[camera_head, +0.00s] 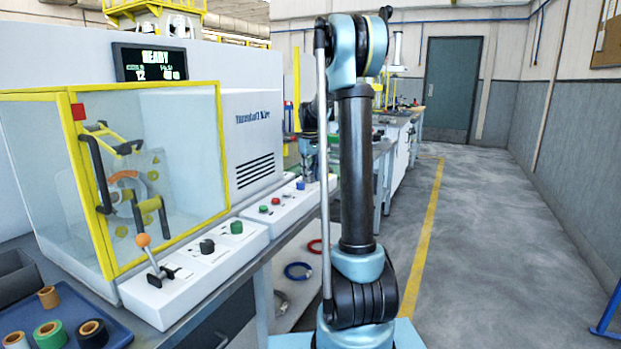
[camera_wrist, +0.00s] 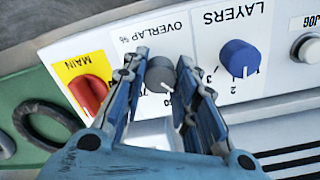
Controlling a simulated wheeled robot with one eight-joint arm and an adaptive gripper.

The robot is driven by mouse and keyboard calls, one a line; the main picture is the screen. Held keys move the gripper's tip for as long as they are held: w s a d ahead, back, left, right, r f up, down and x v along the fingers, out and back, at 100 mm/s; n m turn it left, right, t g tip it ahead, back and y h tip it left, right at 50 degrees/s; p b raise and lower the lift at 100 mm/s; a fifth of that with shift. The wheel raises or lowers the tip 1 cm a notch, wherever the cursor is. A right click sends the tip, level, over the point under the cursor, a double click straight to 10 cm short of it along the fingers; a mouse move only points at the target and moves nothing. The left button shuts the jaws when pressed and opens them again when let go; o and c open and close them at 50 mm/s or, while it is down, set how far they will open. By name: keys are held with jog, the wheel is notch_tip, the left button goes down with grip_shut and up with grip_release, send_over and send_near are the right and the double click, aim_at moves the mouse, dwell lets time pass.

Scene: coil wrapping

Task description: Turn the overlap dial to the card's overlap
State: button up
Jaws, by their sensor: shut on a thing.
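The grey overlap dial (camera_wrist: 160,75) is on a white panel under the upside-down label "OVERLAP %" in the wrist view. My gripper (camera_wrist: 162,62) is shut on this dial, with one blue finger on each side of it. The fingers hide most of the dial's scale, and I cannot read its setting. In the head view my gripper (camera_head: 309,172) is over the far end of the control strip, and the dial cannot be made out there. No card can be made out in either view.
A blue layers dial (camera_wrist: 239,58) and a red main switch (camera_wrist: 88,92) flank the overlap dial closely. A tray (camera_head: 115,330) of tape rolls is front left. The right floor is clear.

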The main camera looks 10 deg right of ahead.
jog(key=m, duration=0.6)
jog(key=shift+m, duration=0.4)
dwell(0.4)
jog(key=o, duration=1.1)
jog(key=shift+r, duration=0.1)
notch_tip(320, 180, up, 12)
jog(key=shift+w+a+f, duration=0.1)
jog(key=shift+a+f, duration=0.05)
